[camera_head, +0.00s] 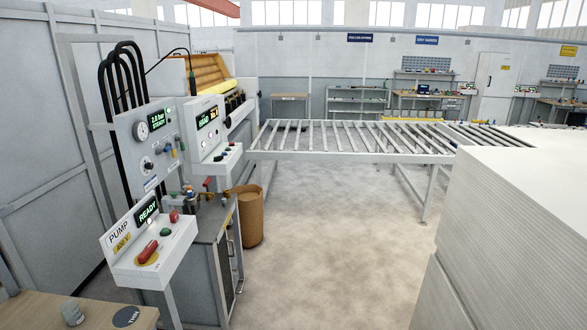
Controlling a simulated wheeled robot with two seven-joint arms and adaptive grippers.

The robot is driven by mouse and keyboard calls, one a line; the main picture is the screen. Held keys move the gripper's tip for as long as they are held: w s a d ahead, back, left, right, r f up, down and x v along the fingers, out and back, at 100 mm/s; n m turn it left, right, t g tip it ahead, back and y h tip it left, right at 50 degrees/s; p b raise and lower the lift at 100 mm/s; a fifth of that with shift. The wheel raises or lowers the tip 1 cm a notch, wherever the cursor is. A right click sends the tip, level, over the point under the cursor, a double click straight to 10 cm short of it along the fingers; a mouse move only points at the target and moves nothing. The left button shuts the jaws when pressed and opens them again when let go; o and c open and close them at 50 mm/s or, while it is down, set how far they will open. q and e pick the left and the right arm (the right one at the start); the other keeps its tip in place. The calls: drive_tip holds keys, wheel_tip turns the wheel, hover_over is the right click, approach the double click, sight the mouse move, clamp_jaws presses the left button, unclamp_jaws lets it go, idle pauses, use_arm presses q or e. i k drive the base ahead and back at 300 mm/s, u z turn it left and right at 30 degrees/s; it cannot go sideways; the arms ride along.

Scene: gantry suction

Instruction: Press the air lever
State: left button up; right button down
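A white air panel (157,158) stands at the left with a round gauge (142,130) and a display (157,120) that seems to read "2.0 bar STEADY". Small coloured fittings (172,150) sit on its right side. Below it is the pump box (122,262) with a "READY" display, a red lever-like handle (148,251) on a yellow disc, and a green and a red button. A small red-tipped handle (208,184) shows beside the panel. I cannot tell which of these is the air lever. Neither gripper is in view.
A second control box (207,128) with displays stands behind the panel. A grey cabinet (226,262) and a brown bin (248,218) are below. A roller conveyor (340,140) runs across the back. A tall pale stack (520,220) fills the right. The middle floor is clear.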

sight(168, 148)
drive_tip(key=i, duration=2)
drive_tip(key=u, duration=1)
drive_tip(key=i, duration=1.5)
drive_tip(key=u, duration=1.2)
drive_tip(key=i, duration=0.45)
drive_tip(key=u, duration=0.2)
